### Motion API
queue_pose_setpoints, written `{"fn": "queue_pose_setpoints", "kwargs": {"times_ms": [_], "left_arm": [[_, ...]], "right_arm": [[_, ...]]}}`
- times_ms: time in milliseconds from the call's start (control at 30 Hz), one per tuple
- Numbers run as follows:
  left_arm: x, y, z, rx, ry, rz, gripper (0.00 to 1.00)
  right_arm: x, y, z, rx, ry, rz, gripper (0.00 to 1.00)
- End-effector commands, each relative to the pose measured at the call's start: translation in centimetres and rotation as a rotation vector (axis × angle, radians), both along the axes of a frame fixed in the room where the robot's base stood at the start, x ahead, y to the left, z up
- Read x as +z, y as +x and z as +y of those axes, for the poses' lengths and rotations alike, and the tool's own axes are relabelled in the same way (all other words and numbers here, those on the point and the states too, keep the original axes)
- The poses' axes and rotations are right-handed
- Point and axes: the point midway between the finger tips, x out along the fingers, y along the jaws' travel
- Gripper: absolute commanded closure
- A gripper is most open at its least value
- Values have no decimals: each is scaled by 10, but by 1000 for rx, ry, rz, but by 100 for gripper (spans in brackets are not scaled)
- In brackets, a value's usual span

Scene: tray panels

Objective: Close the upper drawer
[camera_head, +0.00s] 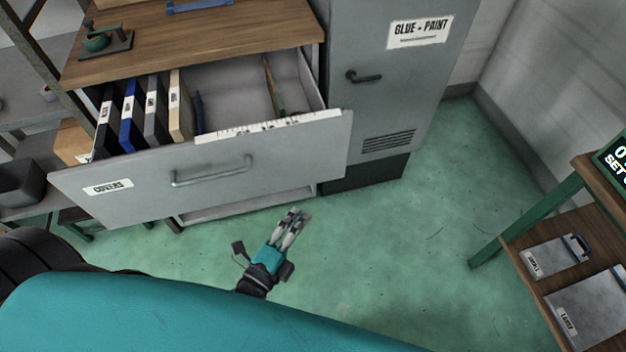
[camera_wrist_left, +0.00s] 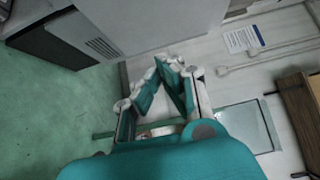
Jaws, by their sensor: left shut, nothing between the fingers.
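The upper drawer (camera_head: 290,145) is a grey metal drawer labelled "COVERS", pulled well out from under a wooden top (camera_head: 215,40). Its front has a bar handle (camera_head: 212,170). Several binders stand at its left inside, and the rest shows a mostly bare floor. My left gripper (camera_head: 293,222) is shut and empty, below and in front of the drawer front, apart from it. In the left wrist view its fingers (camera_wrist_left: 168,68) come together with nothing between them. The drawer does not show in that view. My right gripper is not in view.
A grey cabinet (camera_head: 375,110) marked "GLUE + PAINT" stands right of the drawer. A wooden bench (camera_head: 520,230) with grey clipboard-like items is at the far right. A shelf rack stands at left. The green floor (camera_head: 400,240) between is clear.

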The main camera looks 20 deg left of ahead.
Motion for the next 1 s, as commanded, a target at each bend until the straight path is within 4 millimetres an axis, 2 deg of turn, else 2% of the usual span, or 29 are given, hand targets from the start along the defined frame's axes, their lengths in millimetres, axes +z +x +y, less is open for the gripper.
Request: {"fn": "queue_pose_setpoints", "kwargs": {"times_ms": [167,433,500,700,1000], "left_arm": [[2,34,-6,0,-3,-3,100],[1,90,-18,0,-3,1,100],[1,100,-9,-1,1,3,100],[0,117,3,-1,-4,5,100],[-1,121,6,0,-5,5,100]], "right_arm": [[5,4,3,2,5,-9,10],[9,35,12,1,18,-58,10],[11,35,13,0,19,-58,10],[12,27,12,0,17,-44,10],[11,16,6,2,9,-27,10]]}}
